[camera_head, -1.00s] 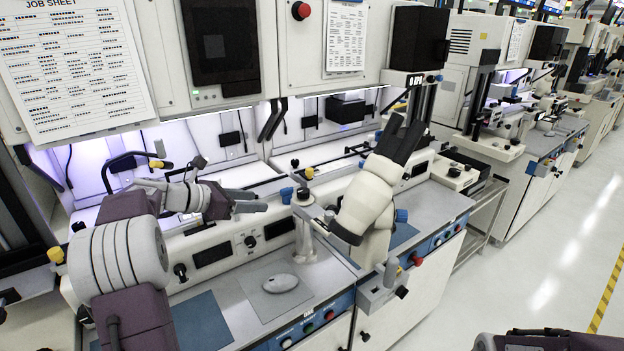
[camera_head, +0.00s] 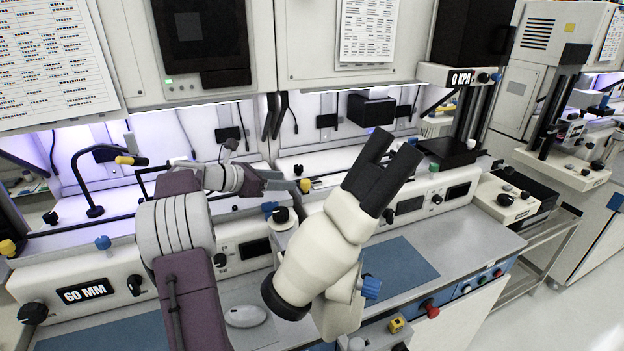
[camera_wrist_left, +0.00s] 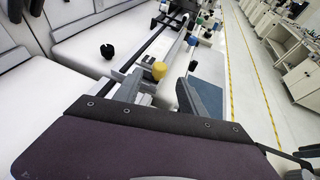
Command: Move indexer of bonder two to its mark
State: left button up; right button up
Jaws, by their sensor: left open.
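A yellow knob (camera_head: 304,185) sits on the rail along the back of the bench, beside the microscope; it is likely the indexer's handle, though I cannot confirm this. My left gripper (camera_head: 279,182) is open and reaches toward this knob from the left, just short of it. In the left wrist view the yellow knob (camera_wrist_left: 159,70) stands just beyond and between the open fingers (camera_wrist_left: 163,88). A black knob (camera_head: 297,169) is close behind it. I cannot make out the mark. My right gripper is out of view.
A white microscope (camera_head: 325,245) with black eyepieces stands right of my left arm. A bent black lamp (camera_head: 100,155) is at the left. A panel reads 60 MM (camera_head: 85,291). A blue mat (camera_head: 398,268) lies bare on the right bench top.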

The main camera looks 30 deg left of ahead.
aim_at(303, 181)
pick_arm(q)
jog(key=x, duration=0.8)
jog(key=shift+w+d+f, duration=0.15)
jog(key=shift+w+f, duration=0.05)
jog(key=shift+w, duration=0.1)
grip_shut()
jog(key=shift+f, duration=0.1)
dwell(0.8)
